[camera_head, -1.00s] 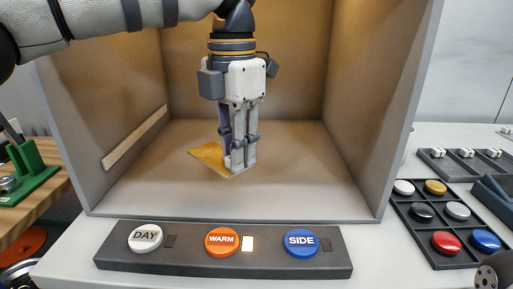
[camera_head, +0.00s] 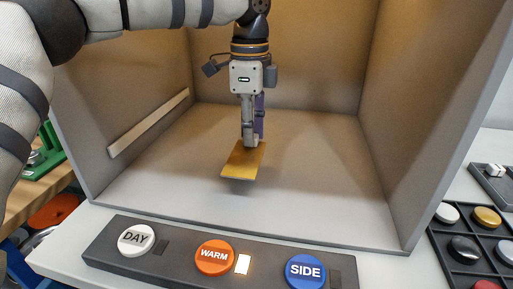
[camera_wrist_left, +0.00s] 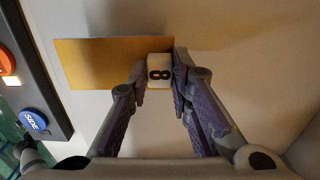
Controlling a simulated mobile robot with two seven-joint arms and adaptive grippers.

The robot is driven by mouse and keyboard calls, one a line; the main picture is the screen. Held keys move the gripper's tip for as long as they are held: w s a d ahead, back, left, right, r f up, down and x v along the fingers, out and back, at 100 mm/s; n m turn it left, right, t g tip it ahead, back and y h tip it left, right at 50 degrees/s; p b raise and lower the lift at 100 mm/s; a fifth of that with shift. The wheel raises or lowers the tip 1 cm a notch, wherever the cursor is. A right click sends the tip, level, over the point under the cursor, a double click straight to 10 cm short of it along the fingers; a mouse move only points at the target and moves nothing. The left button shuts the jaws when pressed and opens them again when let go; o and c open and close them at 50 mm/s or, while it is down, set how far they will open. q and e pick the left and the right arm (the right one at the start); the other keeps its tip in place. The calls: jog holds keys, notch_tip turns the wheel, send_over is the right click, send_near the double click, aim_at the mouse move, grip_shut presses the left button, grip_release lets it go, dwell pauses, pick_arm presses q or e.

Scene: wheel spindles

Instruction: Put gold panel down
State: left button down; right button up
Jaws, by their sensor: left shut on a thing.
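The gold panel (camera_head: 243,161) is a thin flat rectangle inside the grey box, extending from the fingertips toward the box's open front. It also shows in the left wrist view (camera_wrist_left: 105,62), joined to a small white block (camera_wrist_left: 159,73) marked with a black 8. My left gripper (camera_head: 251,142) points down and is shut on this white block of the panel. A shadow on the box floor (camera_head: 310,155) lies under the panel's front end, so it seems held slightly above the floor. My right gripper is not in view.
A dark bar in front of the box carries the DAY (camera_head: 136,239), WARM (camera_head: 214,257) and SIDE (camera_head: 305,272) buttons; the lamp beside WARM is lit. A black tray of coloured discs (camera_head: 464,232) stands at right. The box floor around the panel is clear.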

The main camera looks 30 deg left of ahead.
aim_at(251, 150)
pick_arm(q)
notch_tip(251, 150, down, 5)
jog(key=shift+r, duration=0.1)
jog(key=c, duration=1.4)
grip_release()
jog(key=shift+c, duration=0.2)
notch_tip(251, 150, up, 12)
jog(key=shift+r, duration=0.1)
